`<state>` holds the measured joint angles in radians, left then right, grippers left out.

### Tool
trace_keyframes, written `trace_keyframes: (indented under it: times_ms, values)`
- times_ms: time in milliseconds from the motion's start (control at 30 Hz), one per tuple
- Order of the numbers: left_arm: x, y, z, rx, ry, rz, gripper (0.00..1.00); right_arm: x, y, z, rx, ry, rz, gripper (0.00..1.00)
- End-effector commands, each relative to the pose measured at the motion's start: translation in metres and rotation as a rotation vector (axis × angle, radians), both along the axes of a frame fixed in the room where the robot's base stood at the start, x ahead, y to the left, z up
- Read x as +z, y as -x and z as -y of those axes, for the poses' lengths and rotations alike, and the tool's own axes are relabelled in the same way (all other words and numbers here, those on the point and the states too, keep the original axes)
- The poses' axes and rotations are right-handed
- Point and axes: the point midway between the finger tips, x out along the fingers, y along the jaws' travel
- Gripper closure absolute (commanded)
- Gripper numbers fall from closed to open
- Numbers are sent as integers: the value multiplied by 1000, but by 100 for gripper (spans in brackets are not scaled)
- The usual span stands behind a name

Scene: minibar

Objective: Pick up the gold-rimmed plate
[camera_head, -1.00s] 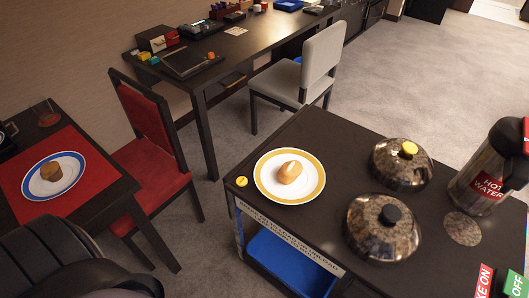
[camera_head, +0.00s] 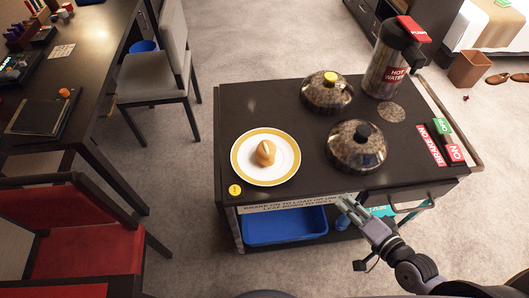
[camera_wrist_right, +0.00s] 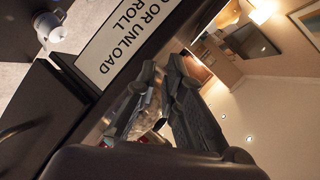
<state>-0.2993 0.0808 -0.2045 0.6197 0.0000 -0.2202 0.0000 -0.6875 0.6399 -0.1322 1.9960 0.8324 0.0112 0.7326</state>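The gold-rimmed plate (camera_head: 243,171) is white with a wide gold band and lies flat on the left part of the dark cart top. A bread roll (camera_head: 263,155) sits in its middle. My right gripper (camera_head: 345,203) is at the cart's front edge, right of the plate and apart from it. Its two fingers (camera_wrist_right: 165,75) show in the right wrist view with a gap between them and nothing held, beside the cart's white sign (camera_wrist_right: 118,42). The plate is not visible in the right wrist view. My left gripper is not in view.
Two domed lids, one with a yellow knob (camera_head: 327,95) and one with a black knob (camera_head: 357,150), and a hot water flask (camera_head: 392,62) stand on the cart. A blue bin (camera_head: 285,228) is on the lower shelf. A red chair (camera_head: 60,235) is at left.

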Motion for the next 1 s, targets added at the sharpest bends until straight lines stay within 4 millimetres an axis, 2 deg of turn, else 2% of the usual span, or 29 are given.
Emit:
trace_keyframes:
  times_ms: [33,100,233,800,1000]
  values:
    - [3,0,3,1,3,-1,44,20,0,-8,9,-44,12,91]
    - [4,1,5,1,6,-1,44,38,0,-16,15,-95,22,91]
    - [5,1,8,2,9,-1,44,50,-6,-24,17,-136,29,91]
    - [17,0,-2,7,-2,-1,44,21,-93,-65,18,-134,30,91]
    - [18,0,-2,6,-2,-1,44,15,-106,-72,19,-132,30,91]
